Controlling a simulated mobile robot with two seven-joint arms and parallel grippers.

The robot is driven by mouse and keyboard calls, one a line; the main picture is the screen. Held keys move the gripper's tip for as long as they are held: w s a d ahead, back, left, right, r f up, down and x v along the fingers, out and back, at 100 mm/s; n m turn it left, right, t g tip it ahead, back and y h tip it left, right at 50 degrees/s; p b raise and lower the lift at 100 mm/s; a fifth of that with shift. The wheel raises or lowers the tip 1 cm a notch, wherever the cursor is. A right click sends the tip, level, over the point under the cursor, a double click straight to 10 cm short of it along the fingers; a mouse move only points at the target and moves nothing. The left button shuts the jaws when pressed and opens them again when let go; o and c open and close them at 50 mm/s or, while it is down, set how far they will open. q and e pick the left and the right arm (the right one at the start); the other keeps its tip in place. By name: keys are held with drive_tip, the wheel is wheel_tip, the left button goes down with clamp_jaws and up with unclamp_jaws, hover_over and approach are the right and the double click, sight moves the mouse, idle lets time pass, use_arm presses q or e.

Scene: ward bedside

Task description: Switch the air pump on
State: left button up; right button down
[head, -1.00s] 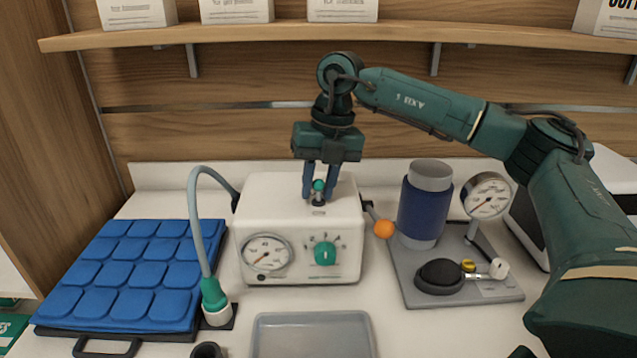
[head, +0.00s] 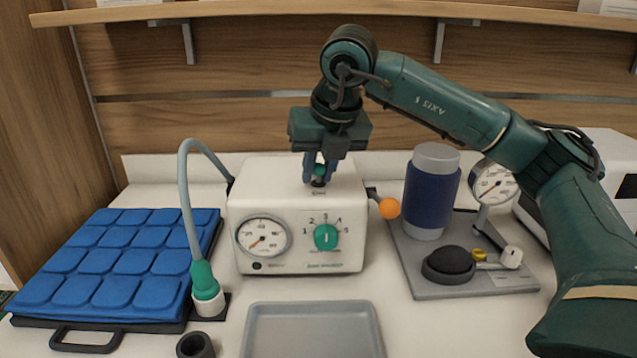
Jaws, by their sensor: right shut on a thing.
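The white air pump (head: 290,259) stands on the counter in the head view, with a round gauge (head: 263,236) and a green numbered dial (head: 326,237) on its front. A small switch with a green tip (head: 319,170) stands on its top. My right gripper (head: 320,178) comes down from above and is shut on this switch, its fingers partly hiding it. A lever with an orange ball (head: 389,208) sticks out of the pump's right side. My left gripper is not in view.
A grey hose with a green connector (head: 204,278) stands left of the pump, beside a blue cell cushion (head: 110,265). An empty grey tray (head: 312,309) lies in front. A blue cuff cylinder (head: 432,195) and a dial gauge (head: 494,184) stand on a grey board at right.

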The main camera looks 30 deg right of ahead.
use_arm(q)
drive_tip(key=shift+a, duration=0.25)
use_arm(e)
drive_tip(key=c, duration=1.3)
unclamp_jaws()
use_arm(q)
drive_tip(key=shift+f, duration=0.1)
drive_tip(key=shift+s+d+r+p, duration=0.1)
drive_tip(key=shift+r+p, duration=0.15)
drive_tip(key=shift+p, duration=0.35)
use_arm(e)
drive_tip(key=v, duration=1.3)
drive_tip(key=shift+s, duration=0.15)
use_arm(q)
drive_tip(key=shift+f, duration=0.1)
use_arm(e)
drive_tip(key=shift+a, duration=0.1)
